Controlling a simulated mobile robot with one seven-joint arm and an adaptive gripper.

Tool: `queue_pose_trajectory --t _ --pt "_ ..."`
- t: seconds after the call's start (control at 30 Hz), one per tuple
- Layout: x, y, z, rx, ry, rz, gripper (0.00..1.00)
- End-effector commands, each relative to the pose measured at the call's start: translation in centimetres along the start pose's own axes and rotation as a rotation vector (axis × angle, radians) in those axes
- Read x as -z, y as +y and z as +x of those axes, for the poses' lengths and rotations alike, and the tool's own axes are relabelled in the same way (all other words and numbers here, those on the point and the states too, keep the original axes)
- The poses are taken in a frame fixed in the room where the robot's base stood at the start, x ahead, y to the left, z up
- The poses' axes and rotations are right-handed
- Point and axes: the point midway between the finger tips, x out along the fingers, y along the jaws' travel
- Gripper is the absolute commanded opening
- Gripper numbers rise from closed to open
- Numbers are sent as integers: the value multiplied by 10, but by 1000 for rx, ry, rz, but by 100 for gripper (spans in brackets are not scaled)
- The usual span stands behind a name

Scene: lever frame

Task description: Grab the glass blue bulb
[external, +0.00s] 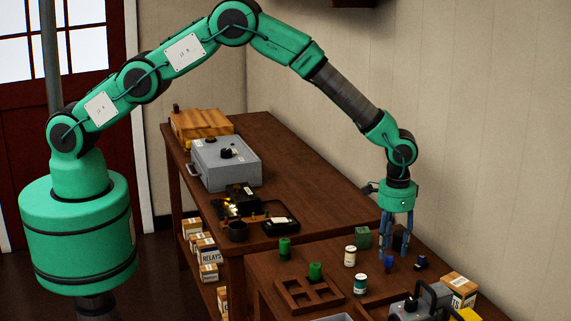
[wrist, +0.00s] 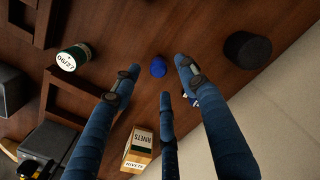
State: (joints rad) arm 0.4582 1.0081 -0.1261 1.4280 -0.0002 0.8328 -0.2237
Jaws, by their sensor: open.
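A small blue rounded object, seemingly the glass blue bulb (external: 389,262), stands on the near table below my gripper (external: 396,232). In the wrist view the blue bulb (wrist: 158,67) shows between and beyond the blue fingertips of my gripper (wrist: 158,70). The fingers are spread open and empty, pointing down, and they appear apart from the bulb. Another small blue and dark item (external: 421,262) lies to the right of the bulb. In the wrist view it is mostly hidden behind the right finger.
A dark round object (wrist: 247,49) stands right of the fingers. A labelled green-and-white can (external: 360,284), a cream can (external: 350,256) and a green cube (external: 363,237) stand nearby. A rivets box (external: 459,290) and a compartmented wooden tray (external: 283,298) flank the area. The wall is close behind.

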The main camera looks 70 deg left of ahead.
Motion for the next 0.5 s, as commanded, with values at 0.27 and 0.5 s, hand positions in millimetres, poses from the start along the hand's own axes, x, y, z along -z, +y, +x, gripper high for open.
queue_pose_trajectory --t 0.27,0.5 --pt "0 0 3 0 1 0 43" --pt "0 0 6 0 0 0 43"
